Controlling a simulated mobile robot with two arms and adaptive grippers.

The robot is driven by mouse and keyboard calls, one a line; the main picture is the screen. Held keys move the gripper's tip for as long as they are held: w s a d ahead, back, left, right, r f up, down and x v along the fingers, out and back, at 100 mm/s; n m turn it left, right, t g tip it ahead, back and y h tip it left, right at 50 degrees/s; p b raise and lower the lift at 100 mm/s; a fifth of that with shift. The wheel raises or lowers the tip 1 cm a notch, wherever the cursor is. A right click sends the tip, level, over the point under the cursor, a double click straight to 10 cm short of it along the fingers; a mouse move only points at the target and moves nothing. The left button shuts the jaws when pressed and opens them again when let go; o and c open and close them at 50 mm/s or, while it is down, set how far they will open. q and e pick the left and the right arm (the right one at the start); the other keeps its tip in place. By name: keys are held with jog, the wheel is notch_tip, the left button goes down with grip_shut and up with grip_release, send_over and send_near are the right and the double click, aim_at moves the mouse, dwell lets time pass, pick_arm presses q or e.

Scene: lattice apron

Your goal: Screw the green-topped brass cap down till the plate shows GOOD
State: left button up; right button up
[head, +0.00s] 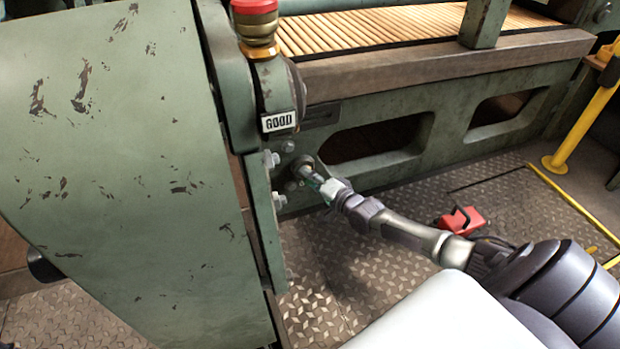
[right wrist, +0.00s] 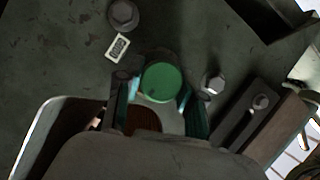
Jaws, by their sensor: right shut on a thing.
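The green-topped brass cap (right wrist: 162,82) shows as a round green disc in the right wrist view, between the two fingers. In the head view it is mostly hidden at my gripper's tip, beside the green frame. My right gripper (head: 322,184) is shut on it, reaching in from the lower right. A white plate (head: 279,121) reading GOOD is on the machine, just below a red-topped brass cap (head: 257,25). A small pale plate (right wrist: 117,47) shows in the right wrist view; its writing is too small to read. My left gripper is not in view.
A large green panel (head: 120,170) fills the left. A wooden beam (head: 440,65) and slats run behind. Bolts sit close to my gripper, including one right of the cap (right wrist: 212,82). A red box (head: 461,220) lies on the patterned floor; a yellow post (head: 582,125) stands at right.

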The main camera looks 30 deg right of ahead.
jog(key=o, duration=1.2)
jog(key=shift+c, duration=0.2)
jog(key=s+d+r, duration=0.1)
jog(key=s, duration=1)
jog(key=shift+s+d+r, duration=0.25)
jog(key=shift+s+d, duration=0.15)
